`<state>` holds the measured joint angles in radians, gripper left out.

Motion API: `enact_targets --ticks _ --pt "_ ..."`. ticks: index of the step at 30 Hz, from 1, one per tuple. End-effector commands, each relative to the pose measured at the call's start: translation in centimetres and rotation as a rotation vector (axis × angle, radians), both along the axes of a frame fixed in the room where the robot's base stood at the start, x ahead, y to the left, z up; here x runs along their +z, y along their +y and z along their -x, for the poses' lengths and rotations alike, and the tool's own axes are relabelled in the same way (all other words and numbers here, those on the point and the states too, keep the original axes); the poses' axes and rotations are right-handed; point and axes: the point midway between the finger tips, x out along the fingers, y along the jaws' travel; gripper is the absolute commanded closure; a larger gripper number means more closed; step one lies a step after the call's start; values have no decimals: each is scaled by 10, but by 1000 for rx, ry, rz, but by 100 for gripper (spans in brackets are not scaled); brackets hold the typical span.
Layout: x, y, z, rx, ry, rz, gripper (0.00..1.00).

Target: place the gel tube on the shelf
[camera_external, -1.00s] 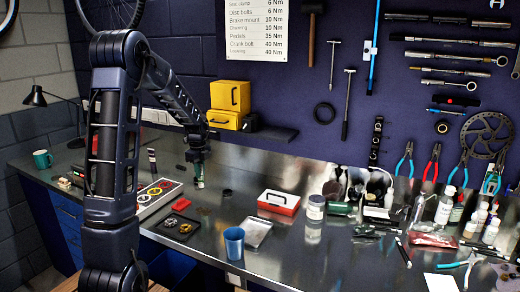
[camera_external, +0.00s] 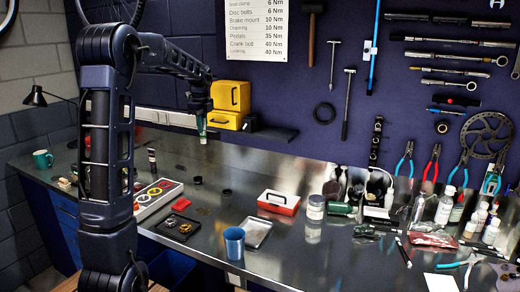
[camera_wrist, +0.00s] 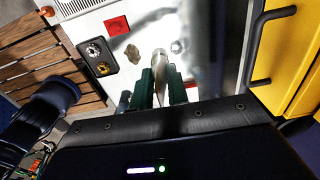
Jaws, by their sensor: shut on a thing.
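The gel tube (camera_external: 202,127) is a small, pale greenish thing hanging below my gripper (camera_external: 201,112), in the air above the bench. In the wrist view, the tube (camera_wrist: 159,72) shows a pale end between the two green fingers of my gripper (camera_wrist: 160,88), which are shut on it.
On the bench below are a black tray (camera_external: 178,227), a blue cup (camera_external: 234,243) and a red-and-white box (camera_external: 279,202).

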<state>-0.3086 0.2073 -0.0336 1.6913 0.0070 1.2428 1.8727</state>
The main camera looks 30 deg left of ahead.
Motion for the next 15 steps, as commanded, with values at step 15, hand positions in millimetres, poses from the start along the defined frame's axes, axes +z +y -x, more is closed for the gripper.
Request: enact_targets --ticks 15 --pt "144 -11 -101 82 -6 -1 100"
